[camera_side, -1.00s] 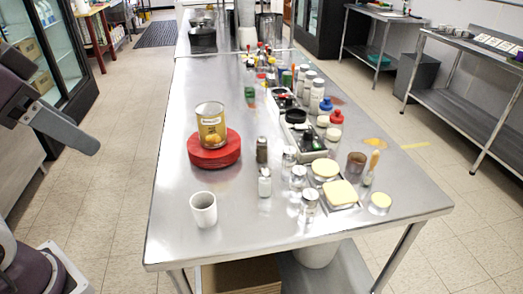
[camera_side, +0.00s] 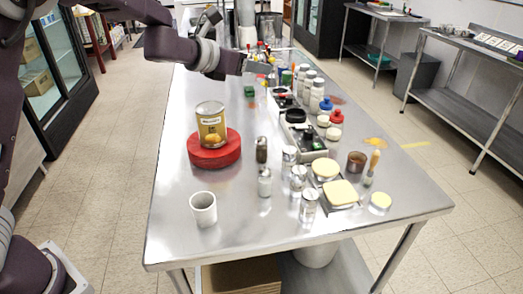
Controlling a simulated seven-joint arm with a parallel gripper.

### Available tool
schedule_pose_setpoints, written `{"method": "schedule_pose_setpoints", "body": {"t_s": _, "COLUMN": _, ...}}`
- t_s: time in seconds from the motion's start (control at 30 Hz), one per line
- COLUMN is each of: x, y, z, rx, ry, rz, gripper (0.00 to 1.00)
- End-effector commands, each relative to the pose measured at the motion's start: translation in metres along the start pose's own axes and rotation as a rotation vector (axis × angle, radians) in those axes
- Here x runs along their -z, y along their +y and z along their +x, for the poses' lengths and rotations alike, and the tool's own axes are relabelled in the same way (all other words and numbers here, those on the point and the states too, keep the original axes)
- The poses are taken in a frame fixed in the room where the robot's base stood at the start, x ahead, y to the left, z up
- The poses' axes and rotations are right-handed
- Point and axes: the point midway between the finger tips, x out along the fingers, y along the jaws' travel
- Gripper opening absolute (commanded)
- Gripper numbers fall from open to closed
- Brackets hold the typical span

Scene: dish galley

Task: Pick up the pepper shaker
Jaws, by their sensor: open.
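The pepper shaker (camera_side: 261,150), a small dark shaker with a metal top, stands upright on the steel table to the right of a red round stand. A paler shaker (camera_side: 265,183) with a metal top stands just in front of it. My gripper (camera_side: 268,68) is high over the far part of the table, near the bottles, well behind the pepper shaker and apart from it. It is open and small in view; its fingertips are hard to make out against the bottles. I see nothing held in it.
A labelled can (camera_side: 211,125) stands on the red stand (camera_side: 214,156) left of the pepper shaker. A white cup (camera_side: 203,209) is at front left. Glass jars (camera_side: 299,178), yellow-topped containers (camera_side: 341,193) and bottles crowd the right side. The table's left strip is clear.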

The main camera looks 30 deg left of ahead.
Motion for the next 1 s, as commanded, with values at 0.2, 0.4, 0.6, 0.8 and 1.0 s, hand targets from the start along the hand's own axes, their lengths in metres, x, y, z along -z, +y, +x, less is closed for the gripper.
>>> {"method": "schedule_pose_setpoints", "body": {"t_s": 0.2, "x": 0.086, "y": 0.001, "z": 0.034, "rx": -0.007, "ry": 0.012, "rz": -0.002, "gripper": 0.57}}
{"method": "schedule_pose_setpoints", "body": {"t_s": 0.4, "x": 0.174, "y": 0.001, "z": 0.07, "rx": -0.007, "ry": 0.007, "rz": -0.002, "gripper": 0.57}}
{"method": "schedule_pose_setpoints", "body": {"t_s": 0.6, "x": 0.216, "y": -0.001, "z": 0.092, "rx": -0.004, "ry": -0.003, "rz": -0.004, "gripper": 0.57}}
{"method": "schedule_pose_setpoints", "body": {"t_s": 0.8, "x": 0.218, "y": -0.002, "z": 0.12, "rx": -0.001, "ry": -0.005, "rz": -0.006, "gripper": 0.57}}
{"method": "schedule_pose_setpoints", "body": {"t_s": 1.0, "x": 0.22, "y": -0.003, "z": 0.155, "rx": -0.002, "ry": -0.004, "rz": -0.007, "gripper": 0.57}}
